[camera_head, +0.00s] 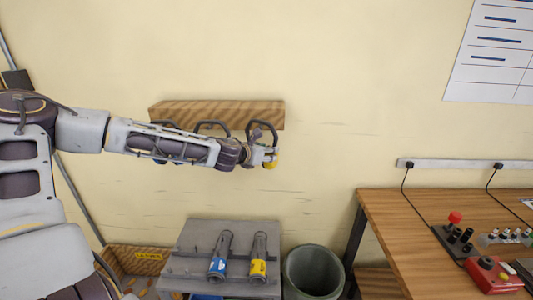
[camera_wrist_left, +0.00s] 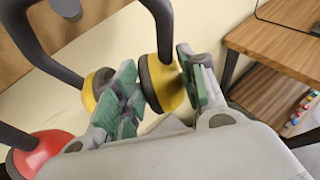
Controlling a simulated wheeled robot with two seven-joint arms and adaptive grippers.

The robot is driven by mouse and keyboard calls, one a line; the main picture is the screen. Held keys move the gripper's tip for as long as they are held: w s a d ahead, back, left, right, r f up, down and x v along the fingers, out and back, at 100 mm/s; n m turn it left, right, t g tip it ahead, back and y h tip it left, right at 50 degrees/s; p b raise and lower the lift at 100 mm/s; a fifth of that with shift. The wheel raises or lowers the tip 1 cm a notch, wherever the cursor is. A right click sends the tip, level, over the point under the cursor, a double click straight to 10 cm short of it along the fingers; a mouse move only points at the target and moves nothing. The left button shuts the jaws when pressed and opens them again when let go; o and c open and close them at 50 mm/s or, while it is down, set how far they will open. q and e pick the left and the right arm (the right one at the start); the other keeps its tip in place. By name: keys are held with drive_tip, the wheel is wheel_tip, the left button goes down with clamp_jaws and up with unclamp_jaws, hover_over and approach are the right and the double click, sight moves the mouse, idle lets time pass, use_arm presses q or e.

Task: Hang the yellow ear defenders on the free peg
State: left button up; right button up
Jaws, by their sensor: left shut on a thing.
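The yellow ear defenders have a dark headband (camera_head: 262,126) and show at the right end of the wooden board in the head view. My left gripper (camera_head: 264,156) is there, shut on one yellow cup (camera_wrist_left: 163,82). In the left wrist view the green-padded fingers (camera_wrist_left: 158,88) are on either side of that cup. The other yellow cup (camera_wrist_left: 97,87) is outside the left finger. A pale peg end (camera_wrist_left: 68,8) shows between the two sides of the headband; whether the band rests on it I cannot tell. My right gripper is not in view.
The wooden board (camera_head: 220,107) is on the wall. Other dark headbands (camera_head: 212,125) show along it, partly behind my arm. A red cup (camera_wrist_left: 42,150) is close at left. Below are a grey stand (camera_head: 200,240) with two tubes and a bin (camera_head: 313,272); a bench (camera_head: 390,215) stands right.

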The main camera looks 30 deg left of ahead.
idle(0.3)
use_arm(q)
drive_tip(key=o, duration=1.2)
drive_tip(key=shift+o, duration=0.2)
drive_tip(key=shift+s+r, duration=0.1)
drive_tip(key=shift+s, duration=0.05)
drive_tip(key=v, duration=1.1)
drive_tip(key=shift+s, duration=0.3)
idle(0.8)
drive_tip(key=shift+d+r, duration=0.1)
idle(0.5)
